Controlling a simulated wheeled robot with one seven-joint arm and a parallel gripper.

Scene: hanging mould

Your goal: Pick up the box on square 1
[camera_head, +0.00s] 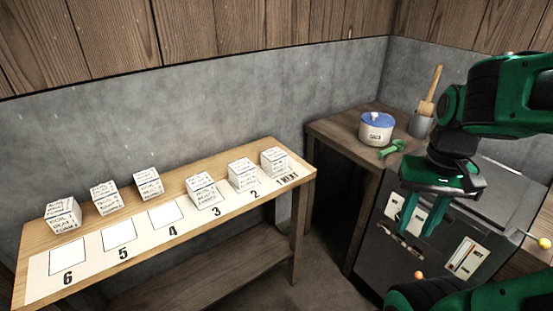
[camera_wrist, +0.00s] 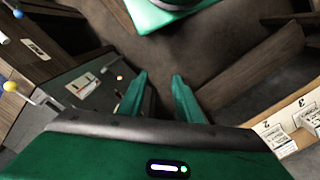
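The white box on square 1 (camera_head: 274,162) stands at the right end of a wooden table, on the square marked "1 NEXT". It is printed with dark lettering. More such boxes stand on square 2 (camera_head: 242,175) and square 3 (camera_head: 203,191). My gripper (camera_head: 425,218) is well to the right of the table, in front of a dark cabinet, with its fingers pointing down. The fingers are apart with nothing between them, as the wrist view (camera_wrist: 160,90) also shows. The box on square 1 cannot be made out in the wrist view.
Squares 4, 5 and 6 are empty, with three boxes (camera_head: 149,183) behind them on the wooden table (camera_head: 135,209). A side table (camera_head: 340,131) holds a blue-lidded pot (camera_head: 376,130) and a green object (camera_head: 392,149). The dark cabinet (camera_head: 380,260) has levers with coloured knobs.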

